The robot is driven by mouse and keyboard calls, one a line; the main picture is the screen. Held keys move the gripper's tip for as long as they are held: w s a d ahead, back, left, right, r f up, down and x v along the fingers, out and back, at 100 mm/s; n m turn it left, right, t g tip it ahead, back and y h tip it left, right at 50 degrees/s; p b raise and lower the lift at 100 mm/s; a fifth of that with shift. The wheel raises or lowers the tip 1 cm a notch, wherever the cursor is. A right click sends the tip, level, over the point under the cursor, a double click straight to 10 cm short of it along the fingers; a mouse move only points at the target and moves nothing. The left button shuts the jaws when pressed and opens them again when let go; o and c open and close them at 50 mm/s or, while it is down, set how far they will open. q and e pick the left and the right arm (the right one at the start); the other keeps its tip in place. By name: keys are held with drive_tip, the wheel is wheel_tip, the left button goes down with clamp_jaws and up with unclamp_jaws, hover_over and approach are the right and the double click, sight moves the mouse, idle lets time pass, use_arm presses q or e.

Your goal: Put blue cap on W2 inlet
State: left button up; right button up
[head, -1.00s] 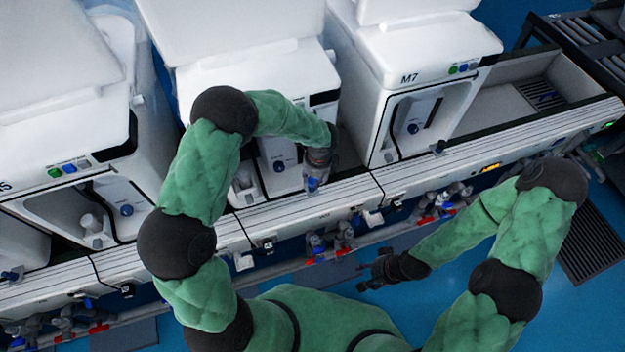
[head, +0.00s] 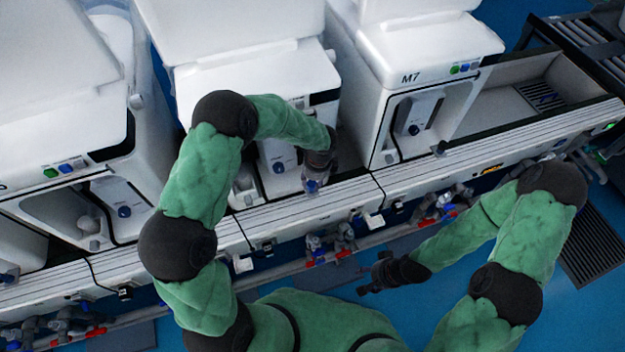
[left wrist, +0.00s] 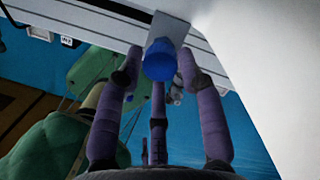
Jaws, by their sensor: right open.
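A blue cap (left wrist: 159,60) sits between the fingertips of my left gripper (left wrist: 160,68), in the middle of the left wrist view. The purple fingers close in around its sides. In the head view the left gripper (head: 315,178) points down at the front edge of the white rail, below the middle machine, with a little blue (head: 312,185) at its tips. A grey bracket (left wrist: 168,28) shows just behind the cap in the wrist view. I cannot tell whether the cap touches it. My right gripper (head: 368,280) is open and empty over the blue floor.
White machines stand along the rail (head: 300,209), one marked M7 (head: 411,78). Pipes with red and blue valves (head: 328,258) run low along its front. A white surface fills the right of the wrist view (left wrist: 270,60).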

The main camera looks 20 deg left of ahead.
use_arm(q)
drive_tip(key=shift+o, duration=0.4)
drive_tip(key=shift+r, duration=0.15)
